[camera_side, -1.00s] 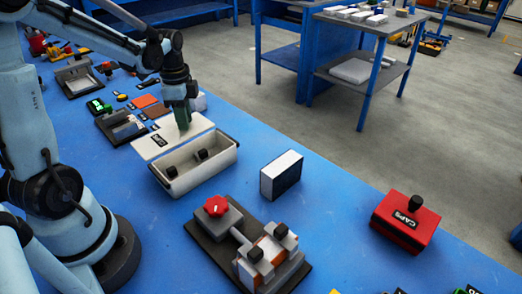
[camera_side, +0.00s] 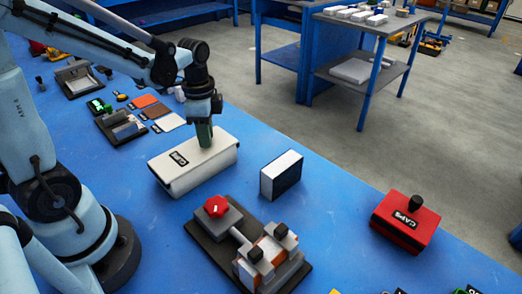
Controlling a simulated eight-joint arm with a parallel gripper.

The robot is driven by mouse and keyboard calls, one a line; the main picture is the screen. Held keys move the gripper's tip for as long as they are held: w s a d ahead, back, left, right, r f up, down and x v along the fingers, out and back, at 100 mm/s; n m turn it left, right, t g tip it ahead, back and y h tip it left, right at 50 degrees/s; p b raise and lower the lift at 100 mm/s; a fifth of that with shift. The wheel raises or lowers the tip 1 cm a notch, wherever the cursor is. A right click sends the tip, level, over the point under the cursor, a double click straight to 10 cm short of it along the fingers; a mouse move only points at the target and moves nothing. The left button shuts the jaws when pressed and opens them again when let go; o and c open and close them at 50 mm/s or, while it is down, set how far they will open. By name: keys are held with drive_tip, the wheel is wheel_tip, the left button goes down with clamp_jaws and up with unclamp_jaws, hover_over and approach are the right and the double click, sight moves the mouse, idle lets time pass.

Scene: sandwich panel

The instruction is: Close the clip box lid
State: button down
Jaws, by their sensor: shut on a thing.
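The clip box (camera_side: 185,187) is a pale, long box on the blue table. Its white lid (camera_side: 182,163), with a dark label, lies over the top and hides the inside. Whether the lid is fully seated cannot be told. My gripper (camera_side: 205,140) points down at the lid's far right part. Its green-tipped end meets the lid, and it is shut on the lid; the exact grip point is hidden.
A white and dark block (camera_side: 282,175) stands right of the box. A grey fixture with a red knob (camera_side: 215,206) is in front. A red box labelled CAPS (camera_side: 404,222) is at the right. Small trays (camera_side: 121,126) and coloured pads (camera_side: 169,122) lie behind.

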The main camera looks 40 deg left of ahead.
drive_tip(key=shift+d, duration=0.35)
drive_tip(key=c, duration=0.9)
unclamp_jaws()
drive_tip(key=shift+c, duration=0.2)
drive_tip(key=shift+a, duration=0.1)
wheel_tip(320, 180, up, 12)
drive_tip(key=s+d+f+n+t, duration=0.3)
drive_tip(key=d+f+n+t, duration=0.2)
drive_tip(key=n, duration=0.4)
drive_tip(key=shift+d+t, duration=0.75)
drive_tip(key=shift+t, duration=0.25)
